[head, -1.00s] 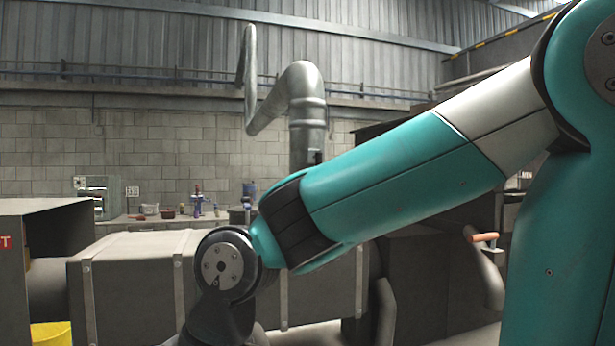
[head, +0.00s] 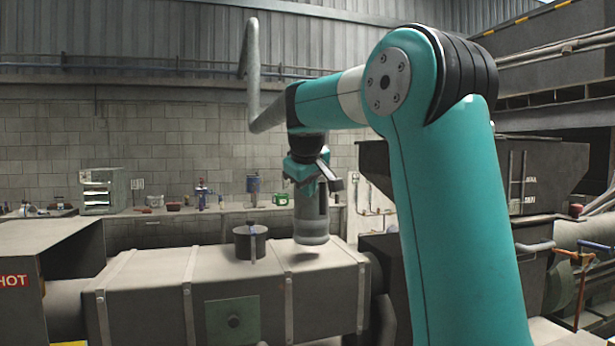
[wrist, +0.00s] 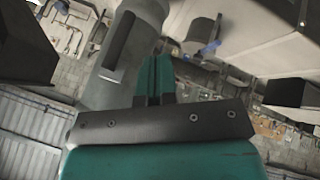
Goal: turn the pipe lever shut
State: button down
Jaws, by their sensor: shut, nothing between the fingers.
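A short dark cylinder (head: 246,243) on the box duct carries a thin upright part with a blue tip (head: 253,229). In the wrist view a blue handle (wrist: 209,48) sits beside a grey cylinder (wrist: 199,36). I cannot tell for certain which is the pipe lever. My gripper shows in the wrist view (wrist: 155,62), its teal fingers together and empty, apart from the blue handle. In the head view, my wrist is in front of the grey vertical pipe, and the fingertips are not clear.
The strapped box duct (head: 150,280) runs across the front, with a green panel (head: 233,322) on its side. A dark hopper (head: 550,172) and several pipes crowd the right. A workbench (head: 160,215) lines the back wall.

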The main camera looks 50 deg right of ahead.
aim_at(321, 197)
jog(key=shift+w+d+f+p, duration=0.35)
jog(key=shift+d+f+p, duration=0.3)
jog(key=shift+d, duration=0.4)
jog(key=shift+w+d+f+p, duration=0.45)
jog(key=shift+d+f, duration=0.3)
jog(key=shift+d, duration=0.3)
jog(key=shift+w+d+f+p, duration=0.3)
jog(key=shift+d+f+p, duration=0.35)
jog(key=shift+d, duration=0.4)
jog(key=shift+f, duration=0.1)
